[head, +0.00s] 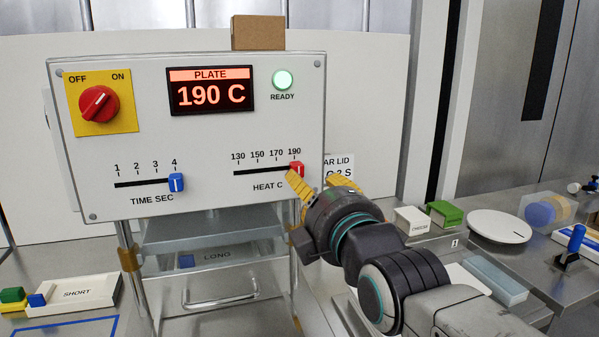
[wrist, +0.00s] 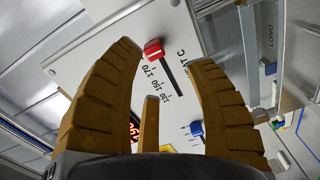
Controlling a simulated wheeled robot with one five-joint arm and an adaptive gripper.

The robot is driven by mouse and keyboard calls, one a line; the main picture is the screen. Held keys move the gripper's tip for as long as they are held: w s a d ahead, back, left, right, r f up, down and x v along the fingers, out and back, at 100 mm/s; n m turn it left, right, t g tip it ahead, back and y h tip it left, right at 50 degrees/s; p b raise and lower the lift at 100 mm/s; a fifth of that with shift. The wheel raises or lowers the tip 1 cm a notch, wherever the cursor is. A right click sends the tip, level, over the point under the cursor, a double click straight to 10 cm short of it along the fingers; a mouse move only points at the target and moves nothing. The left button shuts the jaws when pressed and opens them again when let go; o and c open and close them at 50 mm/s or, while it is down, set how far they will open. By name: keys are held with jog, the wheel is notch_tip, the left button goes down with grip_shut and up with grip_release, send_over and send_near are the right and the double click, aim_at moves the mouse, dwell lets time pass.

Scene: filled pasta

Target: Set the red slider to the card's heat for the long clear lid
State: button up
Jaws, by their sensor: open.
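The red slider (head: 297,169) sits at the right end of the HEAT C slot (head: 262,171), under the 190 mark. My gripper (head: 298,186) is open at the panel, just below and right of the red slider. In the wrist view the red slider (wrist: 153,51) shows between my gripper's spread fingers (wrist: 166,57), nearer the left one; I cannot tell whether they touch. The display (head: 212,92) reads PLATE 190 C. A white card (head: 343,166) behind my gripper shows only "AR LID" and "C 2 S"; its heat number is hidden.
The blue time slider (head: 176,182) stands at 4. The red OFF/ON knob (head: 98,104) is at upper left, and a green READY lamp (head: 283,80) is lit. A LONG-marked tray (head: 216,257) lies under the panel. A SHORT box (head: 80,293) stands left; several items crowd the right counter.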

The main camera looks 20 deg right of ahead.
aim_at(299, 172)
jog(key=shift+w+r+n+p, duration=0.2)
jog(key=shift+w+n, duration=0.3)
jog(key=shift+w, duration=1.35)
jog(key=shift+w+r+n+p, duration=0.1)
jog(key=shift+w+n+p, duration=0.3)
jog(key=shift+w, duration=1.45)
jog(key=shift+c, duration=0.4)
grip_shut()
